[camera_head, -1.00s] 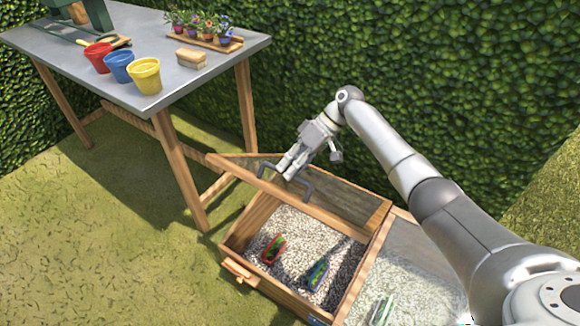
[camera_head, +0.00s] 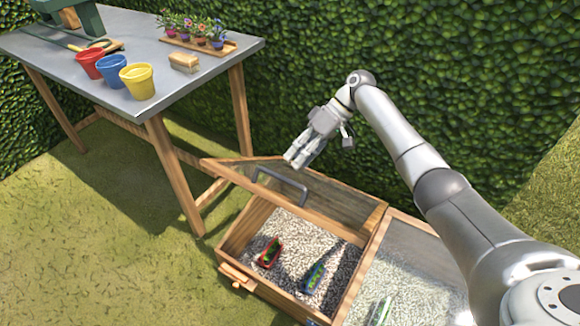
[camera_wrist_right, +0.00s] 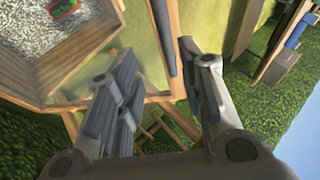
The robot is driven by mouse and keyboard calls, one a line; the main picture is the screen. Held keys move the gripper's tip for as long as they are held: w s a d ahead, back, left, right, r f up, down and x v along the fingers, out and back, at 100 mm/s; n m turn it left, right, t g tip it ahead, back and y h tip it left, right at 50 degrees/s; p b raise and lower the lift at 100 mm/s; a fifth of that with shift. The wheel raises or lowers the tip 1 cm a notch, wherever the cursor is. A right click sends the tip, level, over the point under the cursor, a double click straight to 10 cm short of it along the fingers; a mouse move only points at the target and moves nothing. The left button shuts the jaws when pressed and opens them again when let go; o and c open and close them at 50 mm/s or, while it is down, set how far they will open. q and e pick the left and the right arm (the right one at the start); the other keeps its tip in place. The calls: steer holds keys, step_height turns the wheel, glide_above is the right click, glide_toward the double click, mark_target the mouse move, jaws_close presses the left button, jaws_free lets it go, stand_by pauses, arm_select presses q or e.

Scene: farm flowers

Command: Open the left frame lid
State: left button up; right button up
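The left frame lid (camera_head: 325,196), a glazed wooden panel, stands raised and tilted back over the left cold frame (camera_head: 262,285). Its dark handle (camera_head: 282,180) is on the lid's face. The handle also shows as a dark bar in the right wrist view (camera_wrist_right: 164,38), between the fingers in the picture. My right gripper (camera_head: 298,160) is just above and behind the handle, apart from it in the head view. Its fingers (camera_wrist_right: 156,55) are spread and hold nothing. My left gripper is not in view.
The right frame's glazed lid (camera_head: 415,265) lies flat beside it. Red (camera_head: 268,253) and blue (camera_head: 314,277) planters sit on the gravel inside the left frame. A metal-topped table (camera_head: 195,90) with pots stands at left. A hedge (camera_head: 450,90) rises behind.

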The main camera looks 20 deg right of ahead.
steer(key=v, duration=0.6)
steer(key=shift+d, duration=0.2)
